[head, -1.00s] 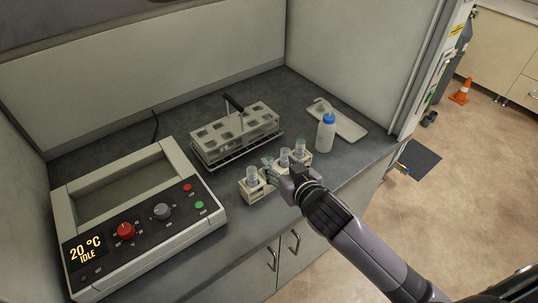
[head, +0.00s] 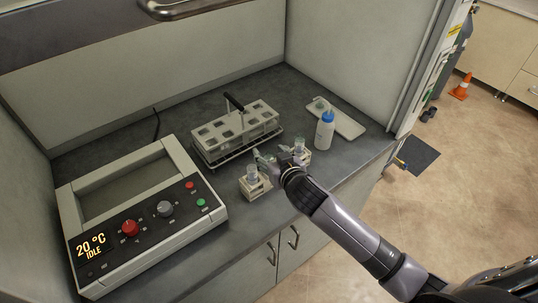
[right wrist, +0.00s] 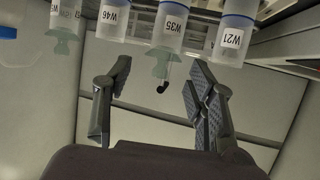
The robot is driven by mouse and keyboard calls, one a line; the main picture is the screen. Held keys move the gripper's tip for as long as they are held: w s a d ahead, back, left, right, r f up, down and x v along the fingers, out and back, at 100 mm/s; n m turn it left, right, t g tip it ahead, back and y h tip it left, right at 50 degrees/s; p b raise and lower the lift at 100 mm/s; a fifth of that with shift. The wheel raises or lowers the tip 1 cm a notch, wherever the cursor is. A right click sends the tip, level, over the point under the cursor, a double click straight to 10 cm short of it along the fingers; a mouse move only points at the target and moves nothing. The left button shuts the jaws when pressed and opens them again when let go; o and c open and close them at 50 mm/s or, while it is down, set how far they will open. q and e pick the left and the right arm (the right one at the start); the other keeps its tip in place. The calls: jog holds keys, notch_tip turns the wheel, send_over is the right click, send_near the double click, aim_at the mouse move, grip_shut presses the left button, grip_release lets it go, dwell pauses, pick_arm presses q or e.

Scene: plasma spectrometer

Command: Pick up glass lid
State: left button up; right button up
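Greenish glass lids sit on some labelled vials in the right wrist view, where the scene appears upside down. One glass lid (right wrist: 160,62) is on the vial marked W35 (right wrist: 172,28); another (right wrist: 66,42) is on a vial further left. My right gripper (right wrist: 160,78) is open, with the W35 lid showing between its fingers; I cannot tell whether they touch it. In the head view the right gripper (head: 279,158) is over the small vials, hiding part of them. One vial (head: 252,173) stands left of it and another (head: 299,144) behind it. My left gripper is not in view.
A larger rack with a black handle (head: 246,132) stands behind the vials. A blue-capped bottle (head: 325,131) and white tray (head: 341,121) are right of them. A heater panel reading 20 °C IDLE (head: 137,229) fills the left. Cabinet walls enclose the back and right.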

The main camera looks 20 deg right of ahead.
jog(key=c, duration=1)
jog(key=shift+o, duration=0.2)
jog(key=shift+r, duration=0.1)
